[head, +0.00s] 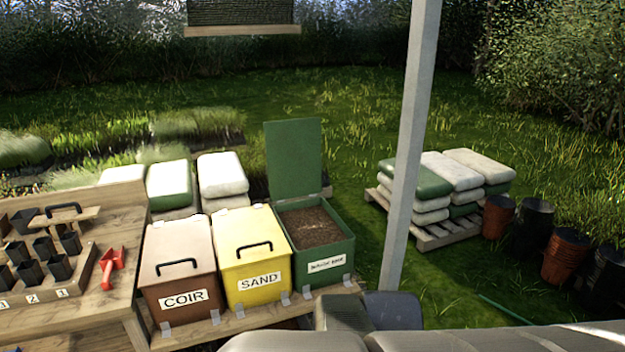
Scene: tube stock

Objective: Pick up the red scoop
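The red scoop (112,264) lies on the wooden bench (118,225) at the left, beside the right end of a wooden tray of pots. It looks free of other things, with nothing on top of it. My gripper does not show in the head view; only grey parts of my own body show along the bottom edge, well to the right of the scoop.
The numbered wooden tray (85,270) holds several small dark pots. Right of the bench stand a closed brown COIR bin (178,250), a closed yellow SAND bin (252,240) and an open green bin (318,263) of soil. A pale post (408,150) rises farther right.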

